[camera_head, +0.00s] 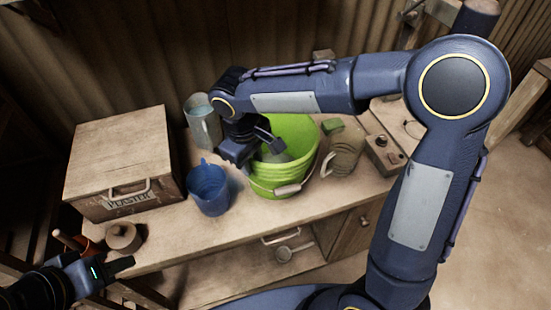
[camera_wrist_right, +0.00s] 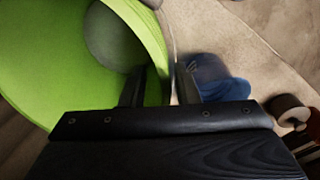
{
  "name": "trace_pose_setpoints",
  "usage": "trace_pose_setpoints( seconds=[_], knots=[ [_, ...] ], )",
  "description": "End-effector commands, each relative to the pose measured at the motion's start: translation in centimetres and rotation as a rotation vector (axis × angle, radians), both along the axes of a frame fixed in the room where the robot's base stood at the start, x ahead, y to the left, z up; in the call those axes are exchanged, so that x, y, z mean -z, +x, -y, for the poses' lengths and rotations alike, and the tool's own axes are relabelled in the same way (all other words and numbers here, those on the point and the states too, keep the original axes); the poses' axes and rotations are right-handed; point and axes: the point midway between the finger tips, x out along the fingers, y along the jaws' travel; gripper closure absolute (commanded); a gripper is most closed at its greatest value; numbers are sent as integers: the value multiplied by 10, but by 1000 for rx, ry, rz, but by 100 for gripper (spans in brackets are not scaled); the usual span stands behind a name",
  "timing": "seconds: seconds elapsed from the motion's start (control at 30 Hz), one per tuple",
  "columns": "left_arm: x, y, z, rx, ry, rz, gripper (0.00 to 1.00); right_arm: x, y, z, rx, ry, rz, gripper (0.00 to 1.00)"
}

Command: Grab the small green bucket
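The bright green bucket (camera_head: 293,182) stands on the workbench in the head view, its wire handle with a pale grip hanging at the front. It fills the left of the right wrist view (camera_wrist_right: 40,70). Something grey (camera_wrist_right: 108,38) lies inside it. My right gripper (camera_head: 256,150) is at the bucket's left rim. In the wrist view its fingers (camera_wrist_right: 160,88) are apart, one inside the bucket and one outside, with the wall between them. Whether either finger touches the wall cannot be told. My left gripper (camera_head: 120,283) is open and empty, low at the left.
A blue jug (camera_head: 208,190) stands close left of the bucket, with a grey metal jug (camera_head: 203,128) behind it. A wooden box (camera_head: 122,160) is further left. A ribbed mug (camera_head: 342,160), a green block (camera_head: 332,126) and a wooden block with holes (camera_head: 384,155) are at the right.

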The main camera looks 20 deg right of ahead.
Motion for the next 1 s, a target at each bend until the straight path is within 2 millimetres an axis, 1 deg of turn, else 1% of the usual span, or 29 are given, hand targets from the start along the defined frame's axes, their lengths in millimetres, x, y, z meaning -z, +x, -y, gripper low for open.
trace_pose_setpoints(
  seconds=[0.1, 0.27, 0.3, 0.5, 1.0],
  knots=[
    [-1, 0, 0, 0, 0, 0, 68, 7, 0, 1, -1, 0, 0, 72],
    [0, 0, 0, 0, 0, 0, 68, 7, 0, 1, 0, 1, 1, 72],
    [0, 0, 0, 0, 0, 0, 68, 7, 0, 1, 0, 1, 1, 73],
    [0, 0, 0, 0, 0, 0, 68, 7, 0, 1, 0, 1, 1, 99],
    [0, 0, 0, 0, 0, 0, 68, 6, 0, 1, 0, 1, 1, 100]
  ],
)
